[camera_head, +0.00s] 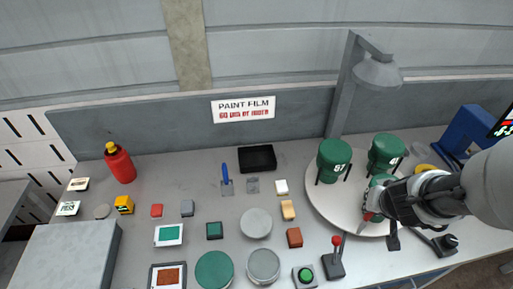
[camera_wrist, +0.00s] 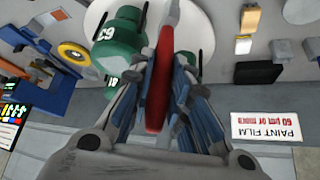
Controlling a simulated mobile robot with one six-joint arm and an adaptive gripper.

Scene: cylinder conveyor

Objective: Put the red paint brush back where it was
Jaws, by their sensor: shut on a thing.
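The red paint brush (camera_wrist: 155,88) is held lengthwise between the fingers of my gripper (camera_wrist: 166,82). Its red handle shows in the wrist view, with a grey part toward the top edge. In the head view only a small red bit of the brush (camera_head: 368,216) shows beside my gripper (camera_head: 376,208), which is over the right side of the round white plate (camera_head: 325,205). Several green numbered cylinders stand on this plate, one (camera_head: 334,160) at the left, one (camera_head: 387,153) behind, and one partly hidden by my gripper.
A lamp post (camera_head: 345,85) rises behind the plate. A red-knobbed lever (camera_head: 334,262) and green button (camera_head: 305,275) stand in front. A blue tool (camera_head: 482,130) is at the right. Blocks, discs and a blue-handled scraper (camera_head: 226,180) spread leftward; a red bottle (camera_head: 120,163) stands far left.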

